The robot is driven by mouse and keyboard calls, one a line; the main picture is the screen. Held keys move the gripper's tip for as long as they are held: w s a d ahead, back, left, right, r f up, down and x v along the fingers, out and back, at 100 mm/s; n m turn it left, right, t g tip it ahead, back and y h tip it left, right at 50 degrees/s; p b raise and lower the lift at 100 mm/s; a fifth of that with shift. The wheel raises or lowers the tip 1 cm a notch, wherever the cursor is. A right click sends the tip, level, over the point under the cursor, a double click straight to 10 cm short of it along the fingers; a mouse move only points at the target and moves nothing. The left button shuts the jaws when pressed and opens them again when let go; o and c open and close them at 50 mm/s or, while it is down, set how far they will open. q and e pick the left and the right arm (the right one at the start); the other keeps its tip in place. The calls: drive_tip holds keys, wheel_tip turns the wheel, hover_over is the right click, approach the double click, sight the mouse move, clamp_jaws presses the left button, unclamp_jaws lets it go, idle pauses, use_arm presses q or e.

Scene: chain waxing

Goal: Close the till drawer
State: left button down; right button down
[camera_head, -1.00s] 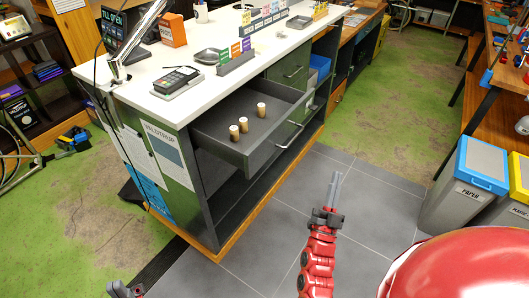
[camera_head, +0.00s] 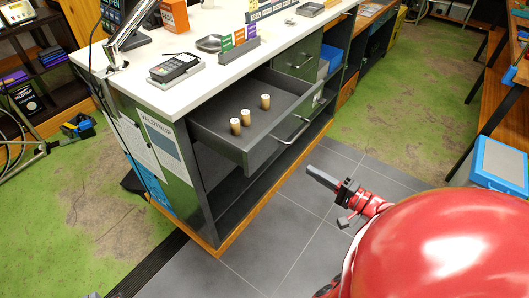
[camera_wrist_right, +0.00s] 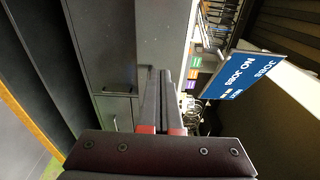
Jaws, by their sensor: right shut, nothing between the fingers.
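The till drawer (camera_head: 264,151) is pulled out of the grey counter under its white top. It has a metal bar handle (camera_head: 294,131) on its front. Several small pale cylinders, such as this one (camera_head: 265,102), stand upright in it. My right gripper (camera_head: 312,171) is shut and empty, in front of and apart from the drawer front, pointing to the upper left. Its fingers (camera_wrist_right: 162,100) also show in the right wrist view, close together, with dark panels and handles beyond. Only a small tip, perhaps of my left gripper (camera_head: 93,295), shows at the bottom edge.
The counter top (camera_head: 130,68) holds a card terminal (camera_head: 174,67), a small dish (camera_head: 209,43) and a row of coloured cards. Grey floor tiles (camera_head: 290,225) in front of the counter are clear.

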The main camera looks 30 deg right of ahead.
sight(263, 150)
drive_tip(key=shift+n+y, duration=0.6)
drive_tip(key=p+x, duration=0.1)
drive_tip(key=x, duration=0.3)
drive_tip(key=a+p+x, duration=0.1)
drive_tip(key=p+x, duration=0.1)
drive_tip(key=x, duration=0.2)
drive_tip(key=p+x, duration=0.1)
drive_tip(key=x, duration=0.3)
drive_tip(key=shift+s+a+r, duration=0.2)
drive_tip(key=shift+s+a, duration=0.05)
drive_tip(key=shift+a, duration=0.2)
drive_tip(key=shift+w+a+f+p, duration=0.15)
drive_tip(key=shift+w+p, duration=0.15)
drive_tip(key=shift+w, duration=0.25)
drive_tip(key=b+x, duration=0.3)
drive_tip(key=x, duration=0.5)
drive_tip(key=b+x, duration=0.3)
drive_tip(key=x, duration=0.5)
drive_tip(key=f+b+x, duration=0.1)
drive_tip(key=b+x, duration=0.3)
drive_tip(key=x, duration=0.4)
drive_tip(key=shift+a, duration=0.25)
drive_tip(key=shift+w+a+r, duration=0.1)
drive_tip(key=shift+w, duration=0.2)
drive_tip(key=shift+w+r, duration=0.1)
drive_tip(key=shift+r, duration=0.3)
